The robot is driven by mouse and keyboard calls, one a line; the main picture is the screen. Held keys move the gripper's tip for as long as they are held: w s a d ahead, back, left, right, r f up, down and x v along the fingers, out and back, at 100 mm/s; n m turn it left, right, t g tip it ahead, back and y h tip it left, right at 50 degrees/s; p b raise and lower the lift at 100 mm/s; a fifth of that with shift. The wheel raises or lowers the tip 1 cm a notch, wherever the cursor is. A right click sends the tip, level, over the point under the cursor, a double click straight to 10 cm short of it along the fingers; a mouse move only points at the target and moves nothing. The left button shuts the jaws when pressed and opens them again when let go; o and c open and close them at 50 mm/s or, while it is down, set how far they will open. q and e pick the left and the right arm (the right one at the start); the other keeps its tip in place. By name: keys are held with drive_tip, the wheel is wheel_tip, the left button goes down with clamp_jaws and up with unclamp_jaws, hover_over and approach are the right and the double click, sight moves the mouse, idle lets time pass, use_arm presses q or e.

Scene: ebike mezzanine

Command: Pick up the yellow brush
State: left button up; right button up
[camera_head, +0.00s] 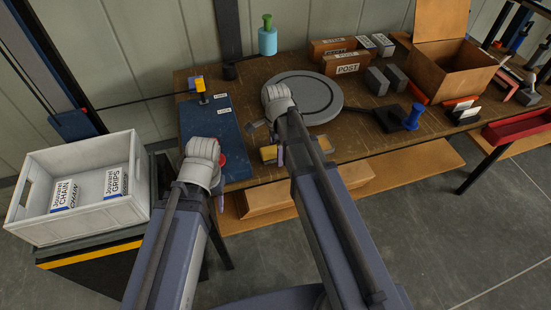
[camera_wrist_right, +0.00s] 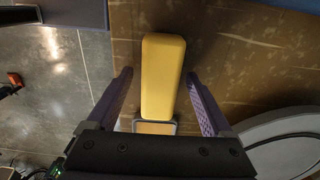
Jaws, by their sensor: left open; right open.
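The yellow brush (camera_wrist_right: 162,78) appears in the right wrist view as a long yellow block with a tan, dark-edged part (camera_wrist_right: 155,127) at its lower end. It lies between the two spread fingers of my right gripper (camera_wrist_right: 159,98), with a gap visible on each side. In the head view the brush (camera_head: 268,154) shows near the table's front edge, partly hidden by my right arm. My left gripper (camera_head: 219,190) is at the front of the blue mat, mostly hidden behind its own wrist; it holds nothing that I can see.
A grey round turntable (camera_head: 325,97) stands beside the right gripper. A white crate (camera_head: 90,215) stands left of the table. Boxes (camera_head: 345,64) and a blue spool (camera_head: 413,117) occupy the right side.

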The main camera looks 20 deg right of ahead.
drive_tip(key=shift+f, duration=0.3)
drive_tip(key=shift+c, duration=0.2)
clamp_jaws()
idle(0.3)
